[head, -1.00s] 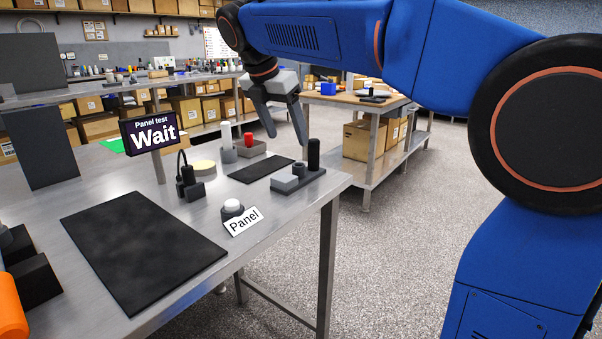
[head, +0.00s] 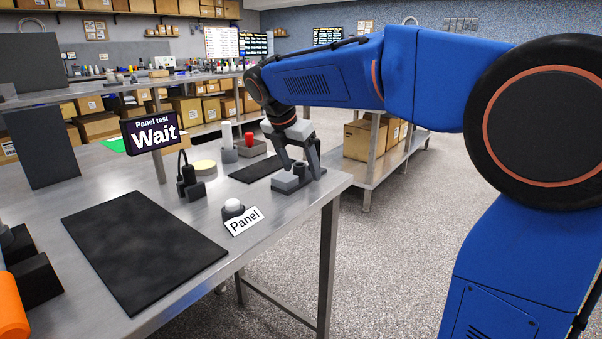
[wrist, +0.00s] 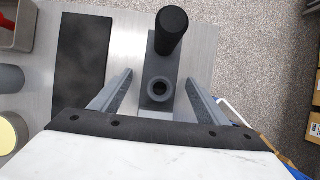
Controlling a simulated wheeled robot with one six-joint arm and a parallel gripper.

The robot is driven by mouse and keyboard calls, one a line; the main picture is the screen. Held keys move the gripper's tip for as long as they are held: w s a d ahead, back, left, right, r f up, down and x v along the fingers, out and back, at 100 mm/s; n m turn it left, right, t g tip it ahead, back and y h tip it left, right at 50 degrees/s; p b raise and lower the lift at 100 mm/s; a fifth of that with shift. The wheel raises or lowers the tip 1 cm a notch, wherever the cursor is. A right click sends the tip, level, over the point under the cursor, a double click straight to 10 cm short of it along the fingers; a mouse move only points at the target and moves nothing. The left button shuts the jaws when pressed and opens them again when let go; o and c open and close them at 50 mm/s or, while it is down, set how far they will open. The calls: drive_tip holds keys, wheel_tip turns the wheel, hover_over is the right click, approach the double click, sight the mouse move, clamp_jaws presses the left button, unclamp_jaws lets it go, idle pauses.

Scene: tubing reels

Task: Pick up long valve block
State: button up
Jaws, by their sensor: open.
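The long valve block (head: 287,184) is a grey bar near the right edge of the steel bench, with a black upright cylinder and a short round grey socket on top. In the wrist view the block (wrist: 161,68) lies lengthwise between the fingers, with the black cylinder (wrist: 172,25) at its far end and the socket close to my gripper. My gripper (head: 301,172) is open and low over the block, one finger on each side. In the wrist view gaps show between the fingers and the block. In the head view the fingers partly hide the block and its cylinder.
A black mat (head: 253,168) lies just left of the block. Behind it stand a grey tray with a red part (head: 249,139) and a white cylinder (head: 227,134). The bench edge is close on the right.

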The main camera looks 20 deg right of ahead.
drive_tip(key=shift+d+f, duration=0.1)
drive_tip(key=shift+f, duration=0.2)
drive_tip(key=shift+c, duration=0.6)
